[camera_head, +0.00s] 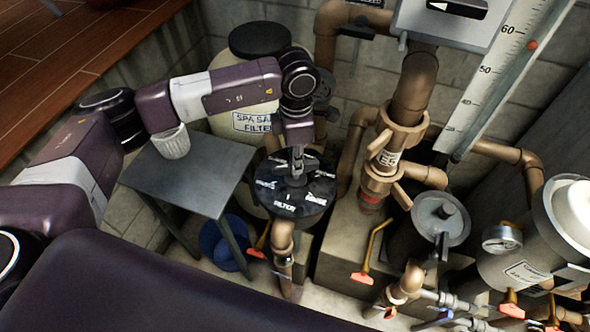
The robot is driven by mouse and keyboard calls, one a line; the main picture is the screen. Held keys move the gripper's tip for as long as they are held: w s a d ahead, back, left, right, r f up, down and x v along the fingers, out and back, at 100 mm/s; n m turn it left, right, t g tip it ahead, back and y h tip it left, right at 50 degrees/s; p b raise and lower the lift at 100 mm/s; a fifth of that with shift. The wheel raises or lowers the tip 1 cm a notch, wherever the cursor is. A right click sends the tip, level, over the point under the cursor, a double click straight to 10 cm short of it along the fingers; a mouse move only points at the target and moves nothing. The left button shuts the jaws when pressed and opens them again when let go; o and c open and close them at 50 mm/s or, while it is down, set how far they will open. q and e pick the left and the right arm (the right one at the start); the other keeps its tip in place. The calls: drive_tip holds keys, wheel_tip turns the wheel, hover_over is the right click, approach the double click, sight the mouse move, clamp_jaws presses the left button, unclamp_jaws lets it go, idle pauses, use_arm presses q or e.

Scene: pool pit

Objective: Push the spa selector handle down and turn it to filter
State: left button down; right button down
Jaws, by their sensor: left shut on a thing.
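The spa selector valve (300,200) has a round black top with white lettering; "FILTER" reads at its near edge. It sits in front of the cream tank (224,126) labelled as the spa sand filter. My left arm reaches in from the left over the tank, and my left gripper (297,163) points down at the middle of the dial. It is shut on the selector handle, which is mostly hidden by the gripper. I cannot tell how far down the handle is or exactly which mark it points to. My right gripper is not in view.
Brown pipes (412,90), orange-handled valves (362,277), a pump lid (441,218) and a gauge (501,239) crowd the right.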

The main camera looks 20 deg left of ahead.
use_arm(q)
drive_tip(key=shift+f+b, duration=0.3)
drive_tip(key=shift+f, duration=0.2)
drive_tip(key=shift+n, duration=0.7)
drive_tip(key=n, duration=0.4)
drive_tip(key=shift+s+n, duration=0.1)
drive_tip(key=shift+n, duration=0.3)
drive_tip(key=n, duration=0.5)
drive_tip(key=shift+n, duration=0.4)
drive_tip(key=c, duration=1.8)
unclamp_jaws()
